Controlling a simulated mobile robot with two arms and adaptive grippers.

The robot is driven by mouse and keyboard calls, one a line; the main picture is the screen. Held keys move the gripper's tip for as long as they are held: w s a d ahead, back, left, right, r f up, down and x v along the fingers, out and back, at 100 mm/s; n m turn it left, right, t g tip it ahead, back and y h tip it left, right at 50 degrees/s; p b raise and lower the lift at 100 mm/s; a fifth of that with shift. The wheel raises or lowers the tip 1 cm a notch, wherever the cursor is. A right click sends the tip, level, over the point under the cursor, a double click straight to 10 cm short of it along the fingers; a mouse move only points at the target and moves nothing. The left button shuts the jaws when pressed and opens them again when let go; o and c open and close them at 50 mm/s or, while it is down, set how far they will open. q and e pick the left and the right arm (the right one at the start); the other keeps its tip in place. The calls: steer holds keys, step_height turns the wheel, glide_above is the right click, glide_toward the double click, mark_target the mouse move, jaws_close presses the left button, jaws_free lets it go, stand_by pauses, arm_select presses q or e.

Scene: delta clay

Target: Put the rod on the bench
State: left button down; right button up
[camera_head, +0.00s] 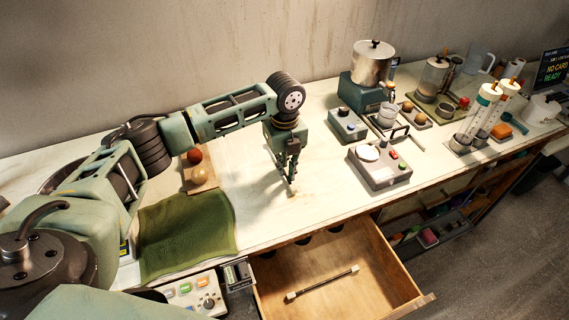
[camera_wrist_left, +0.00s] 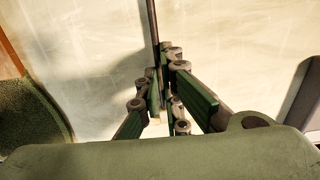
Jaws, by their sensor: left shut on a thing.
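My left gripper (camera_head: 290,182) is over the clear middle of the bench (camera_head: 330,190), pointing down. It is shut on a thin dark rod (camera_wrist_left: 152,22), which runs up out of the left wrist view from between the fingers (camera_wrist_left: 158,112). A small pale end shows at the fingertips there. The fingers hide much of this rod, and I cannot tell whether it touches the bench. Another dark rod with pale ends (camera_head: 322,284) lies in the open wooden drawer (camera_head: 275,275) below the bench's front edge. My right gripper is not in view.
A green cloth (camera_head: 185,235) and a board with two balls (camera_head: 215,187) lie left of the gripper. A control box (camera_head: 380,167), a pot (camera_head: 372,64) and tall tubes (camera_head: 478,115) stand to the right. The open drawer juts out in front.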

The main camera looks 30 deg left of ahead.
arm_select(q)
steer(key=shift+f, duration=0.15)
steer(key=c, duration=1.9)
jaws_free()
steer(key=shift+f, duration=0.1)
steer(key=shift+c, duration=0.2)
step_height(320, 180, up, 12)
steer(key=b, duration=0.2)
steer(key=shift+r+b, duration=0.2)
steer(key=shift+b, duration=0.15)
